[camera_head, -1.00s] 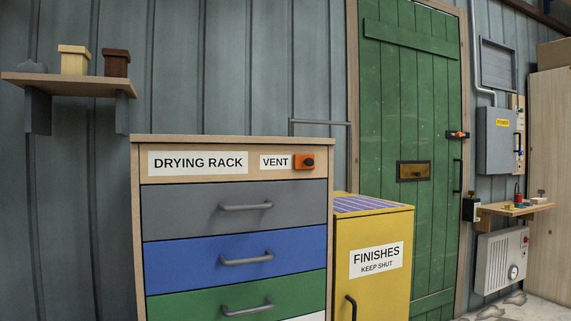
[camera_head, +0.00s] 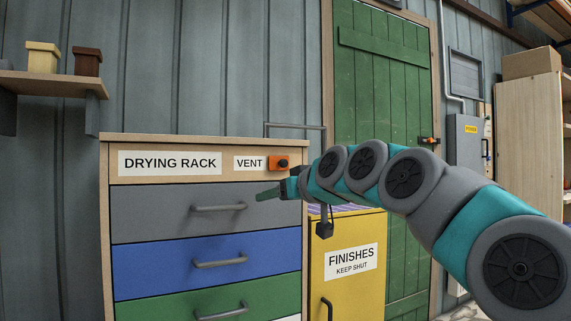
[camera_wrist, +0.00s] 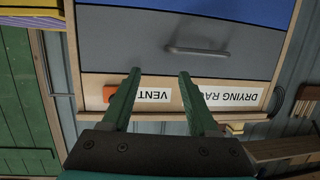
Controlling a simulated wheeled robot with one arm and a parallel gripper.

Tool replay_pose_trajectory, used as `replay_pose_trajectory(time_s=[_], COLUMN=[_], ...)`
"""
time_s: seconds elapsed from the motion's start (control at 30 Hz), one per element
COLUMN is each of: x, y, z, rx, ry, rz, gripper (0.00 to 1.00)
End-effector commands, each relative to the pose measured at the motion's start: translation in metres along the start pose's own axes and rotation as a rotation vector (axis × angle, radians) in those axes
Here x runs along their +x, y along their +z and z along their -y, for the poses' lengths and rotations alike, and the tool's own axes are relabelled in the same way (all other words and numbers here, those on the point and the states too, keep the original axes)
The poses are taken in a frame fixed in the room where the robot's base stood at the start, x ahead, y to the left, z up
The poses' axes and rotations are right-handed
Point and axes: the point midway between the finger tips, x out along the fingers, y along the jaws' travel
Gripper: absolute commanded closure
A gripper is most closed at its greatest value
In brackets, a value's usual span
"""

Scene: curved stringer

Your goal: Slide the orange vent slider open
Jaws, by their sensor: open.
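The orange vent slider (camera_head: 276,163), with a dark round knob, is on the top wooden strip of the drying rack (camera_head: 104,220), right of the VENT label (camera_head: 249,163). My gripper (camera_head: 268,193) is in front of the rack, a little below the slider in the head view and apart from it. In the upside-down wrist view my gripper (camera_wrist: 160,72) is open, its two green fingers spread with nothing between them. There the slider (camera_wrist: 109,94) shows at the left, partly behind the left finger, outside the gap.
The yellow FINISHES cabinet (camera_head: 345,285) stands right of the rack under my arm. A grey rail (camera_head: 295,126) rises behind the rack. Space above the rack's top is clear.

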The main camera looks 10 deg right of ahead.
Motion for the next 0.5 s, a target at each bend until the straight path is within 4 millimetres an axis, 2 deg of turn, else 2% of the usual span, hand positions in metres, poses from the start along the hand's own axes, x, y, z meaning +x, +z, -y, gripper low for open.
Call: replay_pose_trajectory(time_s=[0.1, 0.2, 0.3, 0.5], x=[-0.002, -0.008, -0.01, -0.001], y=[-0.043, -0.066, -0.077, -0.081], z=[-0.037, -0.06, -0.071, -0.076], rx=[0.001, 0.001, -0.002, -0.002], ry=[0.05, 0.085, 0.105, 0.11], rz=[-0.127, -0.198, -0.231, -0.237], gripper=[0.4, 0.4, 0.4, 0.4])
